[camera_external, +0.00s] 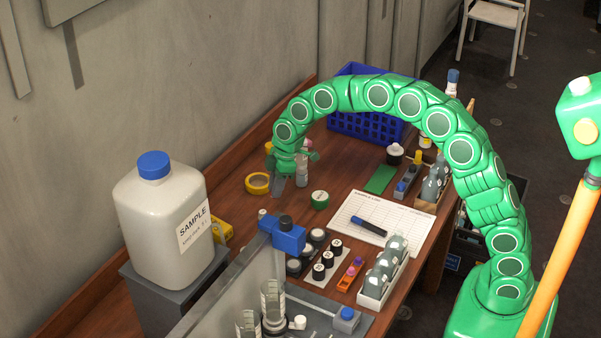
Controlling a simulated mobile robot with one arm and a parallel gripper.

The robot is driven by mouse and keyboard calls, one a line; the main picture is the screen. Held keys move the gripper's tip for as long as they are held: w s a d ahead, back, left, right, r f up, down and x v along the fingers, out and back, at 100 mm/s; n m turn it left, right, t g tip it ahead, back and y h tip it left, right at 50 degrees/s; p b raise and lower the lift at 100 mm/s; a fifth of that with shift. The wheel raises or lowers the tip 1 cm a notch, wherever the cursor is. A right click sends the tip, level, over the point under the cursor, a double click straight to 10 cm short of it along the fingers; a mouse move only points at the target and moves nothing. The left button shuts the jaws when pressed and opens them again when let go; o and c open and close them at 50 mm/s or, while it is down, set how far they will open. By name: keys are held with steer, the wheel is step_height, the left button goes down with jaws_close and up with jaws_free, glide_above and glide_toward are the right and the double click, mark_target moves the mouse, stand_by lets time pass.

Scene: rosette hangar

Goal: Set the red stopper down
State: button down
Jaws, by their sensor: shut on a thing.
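My gripper (279,181) hangs with its grey fingers pointing down above the wooden bench (228,190), just right of a yellow ring of tape. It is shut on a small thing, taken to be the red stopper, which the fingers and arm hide. I see no red stopper standing clear elsewhere on the bench. I cannot tell whether the held thing touches the bench top.
A yellow tape ring (257,183), a green-lidded jar (320,199) and a pale bottle (302,171) stand close around my gripper. A blue crate (366,127) is behind. A white sheet (400,222) with a marker lies right. A large sample jug (160,215) stands left.

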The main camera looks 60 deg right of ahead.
steer(key=shift+m, duration=0.6)
steer(key=w+f, duration=0.2)
steer(key=w, duration=0.2)
steer(key=w+f, duration=0.3)
steer(key=w, duration=0.2)
steer(key=w+f, duration=0.3)
steer(key=w, duration=0.2)
steer(key=shift+d, duration=0.35)
steer(key=shift+w+f, duration=0.45)
steer(key=shift+w, duration=0.1)
steer(key=shift+f, duration=0.15)
steer(key=shift+w+f, duration=0.1)
steer(key=shift+w+f, duration=0.2)
steer(key=shift+f, duration=1.5)
